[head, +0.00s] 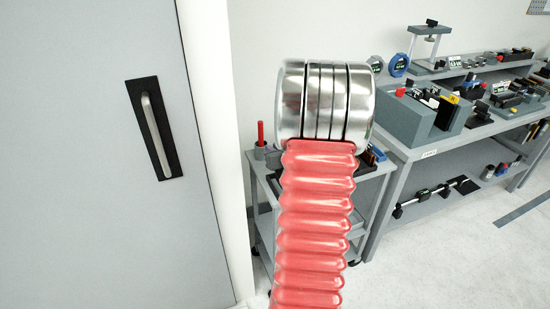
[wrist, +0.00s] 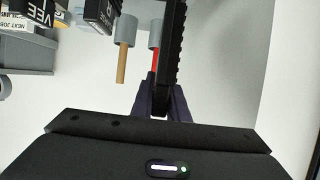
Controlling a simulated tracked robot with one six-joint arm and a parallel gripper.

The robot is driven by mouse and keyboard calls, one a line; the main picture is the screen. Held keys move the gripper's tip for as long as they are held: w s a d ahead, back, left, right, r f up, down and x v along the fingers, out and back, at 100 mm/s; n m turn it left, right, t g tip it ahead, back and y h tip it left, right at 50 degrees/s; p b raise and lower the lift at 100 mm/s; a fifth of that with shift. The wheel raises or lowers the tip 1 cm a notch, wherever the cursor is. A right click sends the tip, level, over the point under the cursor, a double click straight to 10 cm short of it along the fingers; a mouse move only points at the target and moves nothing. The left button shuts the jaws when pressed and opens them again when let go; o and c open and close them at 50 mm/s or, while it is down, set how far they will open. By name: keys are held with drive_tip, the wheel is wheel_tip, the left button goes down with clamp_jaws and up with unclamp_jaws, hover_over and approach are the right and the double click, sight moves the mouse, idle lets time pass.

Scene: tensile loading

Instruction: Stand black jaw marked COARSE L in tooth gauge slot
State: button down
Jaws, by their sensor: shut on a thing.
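A black jaw (wrist: 173,45) with a toothed right edge stands out from my gripper (wrist: 161,92) in the wrist view. My gripper's dark fingers are shut on its near end, and the jaw runs away from them, leaning slightly right toward the top edge. Its far end is cut off by the frame. No COARSE L marking can be read on it. I cannot pick out the tooth gauge or its slot in either view. In the head view my own arm fills the middle and hides the gripper and the jaw.
In the wrist view, a red rod (wrist: 155,62), a tan rod (wrist: 121,65) and a block marked VEE (wrist: 98,12) lie left of the jaw. In the head view, a grey cart (head: 262,190) stands behind my arm. A crowded bench (head: 425,152) is right, a door (head: 90,220) left.

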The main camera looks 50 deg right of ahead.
drive_tip(key=shift+r, duration=0.9)
drive_tip(key=shift+w, duration=0.1)
